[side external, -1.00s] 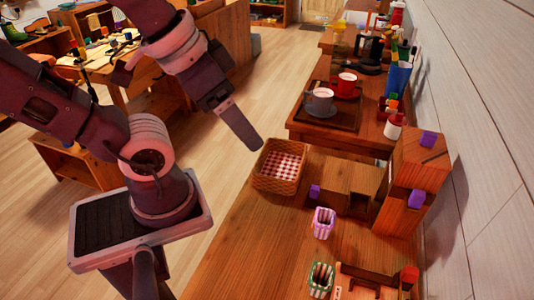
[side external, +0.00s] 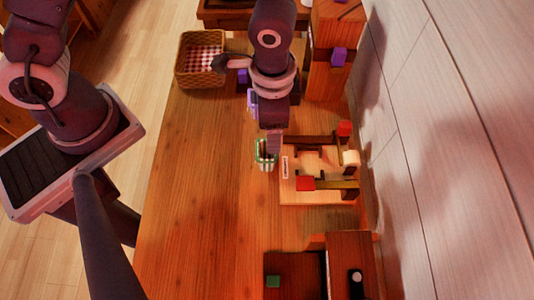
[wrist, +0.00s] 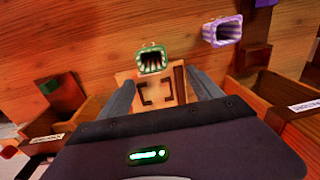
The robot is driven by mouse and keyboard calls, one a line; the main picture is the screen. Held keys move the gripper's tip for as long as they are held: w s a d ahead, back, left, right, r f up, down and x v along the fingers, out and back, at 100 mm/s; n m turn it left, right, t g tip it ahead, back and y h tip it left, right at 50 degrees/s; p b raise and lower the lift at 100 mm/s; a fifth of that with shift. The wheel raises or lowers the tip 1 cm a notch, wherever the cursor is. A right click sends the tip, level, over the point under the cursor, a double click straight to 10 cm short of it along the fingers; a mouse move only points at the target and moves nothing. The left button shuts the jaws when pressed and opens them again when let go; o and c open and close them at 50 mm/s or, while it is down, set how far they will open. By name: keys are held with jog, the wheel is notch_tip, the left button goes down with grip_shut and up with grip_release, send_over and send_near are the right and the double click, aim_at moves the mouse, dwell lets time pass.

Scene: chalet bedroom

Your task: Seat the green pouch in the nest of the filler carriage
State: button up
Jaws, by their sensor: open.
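The green pouch (side external: 265,163), green-rimmed with striped sides and an open top, stands on the table at the left edge of a light wooden fixture (side external: 330,197), apparently the filler. In the wrist view the green pouch (wrist: 151,60) is just beyond a pale wooden plate (wrist: 160,92) with dark corner brackets, which looks like the carriage nest. My gripper (side external: 273,147) is above and close beside the pouch. In the wrist view its fingers are spread, with the plate between them, and it is empty. Whether a finger touches the pouch cannot be told.
A purple pouch (wrist: 222,31) stands farther back, partly behind my arm in the side view. A checked basket (side external: 201,60) is at the back left. A tall wooden block (side external: 330,65) stands by the wall. Dark bins (side external: 300,275) are at the front. The table's left part is clear.

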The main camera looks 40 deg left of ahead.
jog(key=shift+g, duration=0.3)
jog(key=f, duration=0.9)
jog(key=shift+s+d+f, duration=0.15)
jog(key=shift+s+d, duration=0.15)
jog(key=shift+s, duration=0.05)
jog(key=c, duration=1.5)
notch_tip(320, 180, up, 9)
jog(key=shift+c, duration=0.2)
jog(key=w+a+r+n, duration=0.2)
jog(key=a+n, duration=0.1)
jog(key=a, duration=0.4)
jog(key=w+a+r+n, duration=0.2)
jog(key=w+a, duration=0.1)
jog(key=a, duration=0.4)
jog(key=w+a+r+n, duration=0.2)
jog(key=w+a+n, duration=0.1)
jog(key=a, duration=0.4)
jog(key=shift+w+a+r+n, duration=0.15)
jog(key=shift+w+r+n, duration=0.1)
jog(key=shift+r+n, duration=0.05)
